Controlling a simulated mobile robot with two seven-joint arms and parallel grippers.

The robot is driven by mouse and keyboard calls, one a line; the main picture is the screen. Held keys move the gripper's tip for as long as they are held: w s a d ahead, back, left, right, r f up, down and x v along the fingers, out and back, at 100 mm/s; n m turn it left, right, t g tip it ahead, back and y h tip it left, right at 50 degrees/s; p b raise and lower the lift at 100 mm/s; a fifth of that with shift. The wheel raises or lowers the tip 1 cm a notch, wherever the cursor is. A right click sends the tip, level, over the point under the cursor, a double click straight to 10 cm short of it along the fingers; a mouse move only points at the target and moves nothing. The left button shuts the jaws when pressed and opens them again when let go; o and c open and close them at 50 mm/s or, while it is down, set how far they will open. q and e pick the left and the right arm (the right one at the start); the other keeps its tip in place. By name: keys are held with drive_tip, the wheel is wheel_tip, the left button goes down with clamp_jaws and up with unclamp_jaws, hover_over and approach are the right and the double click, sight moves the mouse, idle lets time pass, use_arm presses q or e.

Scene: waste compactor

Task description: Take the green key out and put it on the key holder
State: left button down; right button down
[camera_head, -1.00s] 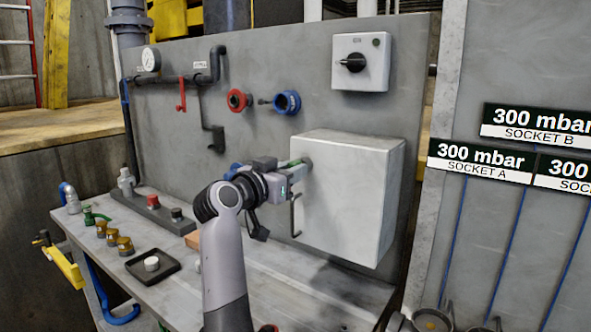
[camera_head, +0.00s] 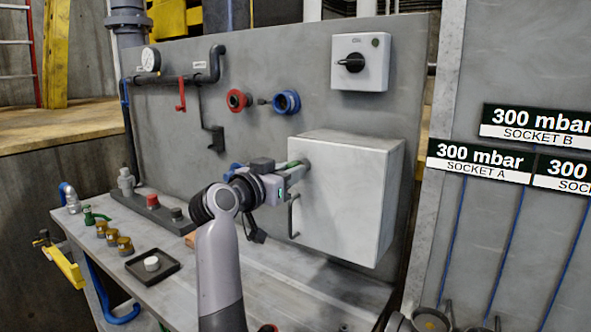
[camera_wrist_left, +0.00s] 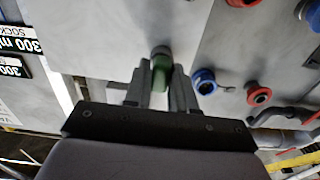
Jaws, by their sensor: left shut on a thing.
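The green key (camera_head: 293,164) is at the upper left of the front of the light grey box (camera_head: 350,205) on the panel. My left gripper (camera_head: 298,172) is shut on the green key, close to the box face. In the left wrist view the green key (camera_wrist_left: 161,72) stands between the two fingers (camera_wrist_left: 160,88), its far end at a round grey lock (camera_wrist_left: 160,52). I cannot tell whether the key is still seated in the lock. I cannot make out which thing is the key holder. My right gripper is not in view.
A bent handle (camera_head: 292,215) sits on the box below the key. A blue ring fitting (camera_head: 287,102) and a red one (camera_head: 238,100) are on the panel. On the bench lie a black tray (camera_head: 135,270) and several brass pieces (camera_head: 112,238).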

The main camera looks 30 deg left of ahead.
use_arm(q)
drive_tip(key=shift+s+a, duration=0.15)
drive_tip(key=shift+a, duration=0.05)
drive_tip(key=shift+s+a+p, duration=0.1)
drive_tip(key=shift+s+p, duration=0.2)
drive_tip(key=shift+s, duration=2.1)
drive_tip(key=shift+f, duration=0.1)
